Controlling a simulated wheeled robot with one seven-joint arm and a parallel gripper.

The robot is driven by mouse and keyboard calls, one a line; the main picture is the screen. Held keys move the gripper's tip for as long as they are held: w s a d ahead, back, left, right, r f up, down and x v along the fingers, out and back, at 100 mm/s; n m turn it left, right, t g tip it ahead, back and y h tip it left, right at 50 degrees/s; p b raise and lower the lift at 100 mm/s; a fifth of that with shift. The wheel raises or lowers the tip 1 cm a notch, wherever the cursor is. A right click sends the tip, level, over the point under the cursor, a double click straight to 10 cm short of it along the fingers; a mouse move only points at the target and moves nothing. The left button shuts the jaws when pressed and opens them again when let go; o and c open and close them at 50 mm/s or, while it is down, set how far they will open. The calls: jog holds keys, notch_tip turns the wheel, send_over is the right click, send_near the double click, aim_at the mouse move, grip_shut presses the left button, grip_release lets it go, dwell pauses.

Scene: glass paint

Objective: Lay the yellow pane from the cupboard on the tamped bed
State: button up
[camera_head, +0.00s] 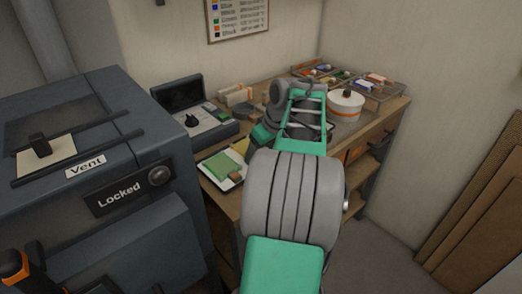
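A small yellow piece (241,146) shows on the workbench beside my arm, partly covered; I cannot tell if it is the yellow pane. Left of it lies a pale-rimmed tray (207,162) with a green surface and a small olive-brown block (235,174) at its right side. I cannot tell if this tray is the tamped bed. My green and grey arm reaches over the bench and folds down near the yellow piece. My gripper's fingers are hidden behind the arm. No cupboard is clearly identifiable.
A dark kiln-like box (90,140) marked "Vent" and "Locked" fills the left. An open dark case (195,108), a white lidded pot (345,105) and a rack of coloured items (375,82) stand on the bench (392,112). Brown boards (490,210) lean at right.

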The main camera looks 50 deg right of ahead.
jog(key=shift+s+f, duration=0.1)
jog(key=shift+s, duration=0.15)
dwell(0.3)
dwell(0.4)
jog(key=o, duration=1.4)
jog(key=shift+o, duration=0.2)
notch_tip(320, 180, up, 7)
jog(key=p, duration=0.6)
